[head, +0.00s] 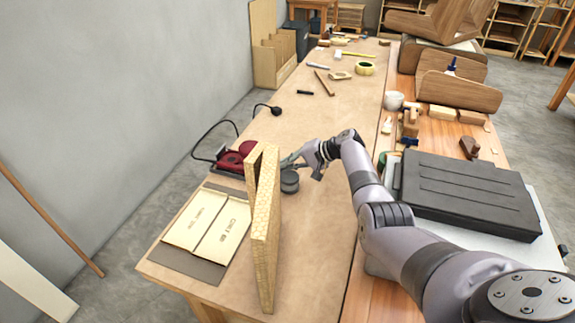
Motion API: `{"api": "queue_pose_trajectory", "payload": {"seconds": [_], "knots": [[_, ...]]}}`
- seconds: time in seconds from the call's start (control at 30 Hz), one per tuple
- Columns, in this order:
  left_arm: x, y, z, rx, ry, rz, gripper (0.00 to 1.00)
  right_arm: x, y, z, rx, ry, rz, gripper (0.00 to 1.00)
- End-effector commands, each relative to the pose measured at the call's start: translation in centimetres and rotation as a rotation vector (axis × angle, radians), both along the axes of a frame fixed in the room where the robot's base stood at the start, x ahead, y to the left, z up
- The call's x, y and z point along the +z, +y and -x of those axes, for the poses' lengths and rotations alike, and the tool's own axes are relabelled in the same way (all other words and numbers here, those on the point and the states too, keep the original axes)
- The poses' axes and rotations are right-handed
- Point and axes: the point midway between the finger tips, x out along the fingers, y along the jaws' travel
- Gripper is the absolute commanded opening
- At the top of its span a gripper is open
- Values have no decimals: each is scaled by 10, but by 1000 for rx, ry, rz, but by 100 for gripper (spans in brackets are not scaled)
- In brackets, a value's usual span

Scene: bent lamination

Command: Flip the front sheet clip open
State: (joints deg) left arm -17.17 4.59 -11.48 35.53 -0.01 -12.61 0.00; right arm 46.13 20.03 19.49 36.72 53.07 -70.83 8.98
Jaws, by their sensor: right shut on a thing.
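My right gripper (292,161) is beside the upper right edge of a tall wooden form (264,222) with a honeycomb-patterned face. It is shut on a small grey-green part, too small and too partly covered to name. No front sheet clip can be made out clearly. A dark grey round piece (289,183) shows just below the gripper. My left gripper is not in view.
A dark red device (231,161) with a black cable sits left of the form. Pale printed sheets (209,222) lie on a dark mat at the near left. A black ribbed case (468,193) lies right of my arm. The middle of the table beyond the gripper is mostly clear.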

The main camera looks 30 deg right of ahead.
Motion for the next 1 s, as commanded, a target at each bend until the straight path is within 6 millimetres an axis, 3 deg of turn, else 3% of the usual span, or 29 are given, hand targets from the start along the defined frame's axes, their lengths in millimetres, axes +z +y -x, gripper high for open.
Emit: {"api": "queue_pose_trajectory", "payload": {"seconds": [0.37, 0.4, 0.7, 1.0], "knots": [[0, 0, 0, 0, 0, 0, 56, -4, 1, 2, 4, 7, 1, 0], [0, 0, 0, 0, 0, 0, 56, -4, 1, 2, 3, 7, 1, 7], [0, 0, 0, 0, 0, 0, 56, -2, 1, 1, 1, 4, 1, 27], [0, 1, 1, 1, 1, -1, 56, 0, 0, 0, 0, 1, 1, 27]]}}
